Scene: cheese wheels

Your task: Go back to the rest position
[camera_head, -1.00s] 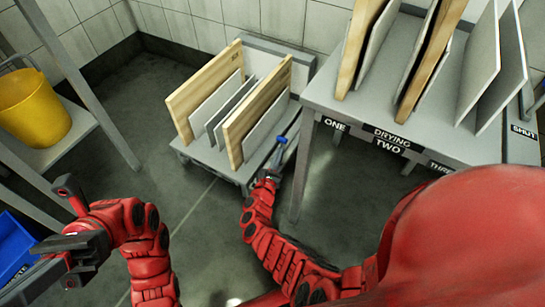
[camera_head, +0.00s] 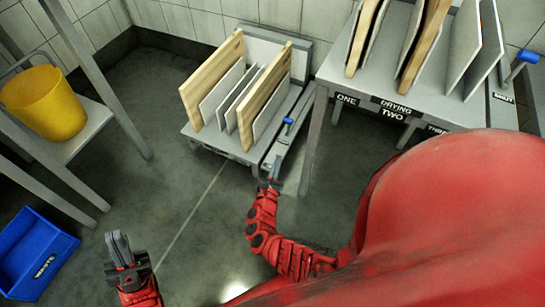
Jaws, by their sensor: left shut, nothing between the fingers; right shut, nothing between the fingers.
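My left gripper (camera_head: 120,250) is at the lower left, above the grey floor. Its fingers are together, point up in the picture and hold nothing. My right gripper (camera_head: 271,176) is near the middle, just in front of the low grey cart (camera_head: 210,145). It is shut and empty, and looks close to the blue-handled lever (camera_head: 288,124) on the cart's right side; I cannot tell whether they touch. My red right arm runs down from it to the lower right.
Several wooden and pale boards (camera_head: 212,80) stand upright on the cart. A labelled drying table (camera_head: 330,72) with more boards is at the right, with another blue handle (camera_head: 522,60). A yellow bucket (camera_head: 45,105) sits on a shelf at left. A blue waste bin (camera_head: 35,250) stands below.

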